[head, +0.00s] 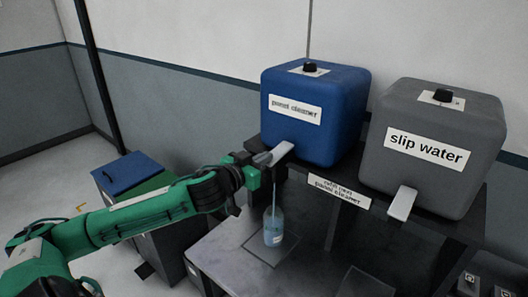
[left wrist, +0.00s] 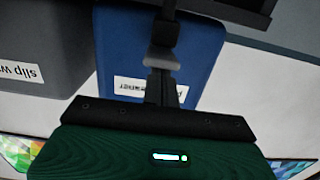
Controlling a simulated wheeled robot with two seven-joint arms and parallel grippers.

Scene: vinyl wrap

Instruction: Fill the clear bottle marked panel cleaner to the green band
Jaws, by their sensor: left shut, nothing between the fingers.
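The clear bottle (head: 273,228) stands upright on the lower surface below the blue panel cleaner tank (head: 336,125). A thin pale stream (head: 274,194) runs down from the tank's tap into its neck. The bottle looks pale blue inside; its green band and exact liquid level are too small to tell. The tap's white lever (head: 282,153) sticks out from the tank's lower front. My left gripper (head: 264,160) is shut and empty at the lever; whether it touches it I cannot tell. The blue tank (left wrist: 197,50) also shows upside down in the left wrist view. My right gripper is not in view.
A grey slip water tank (head: 437,110) with its own white lever (head: 401,203) stands to the right on the same shelf. A white label (head: 339,192) is on the shelf edge. A blue-lidded bin (head: 127,173) stands behind my left arm. The lower surface around the bottle is mostly clear.

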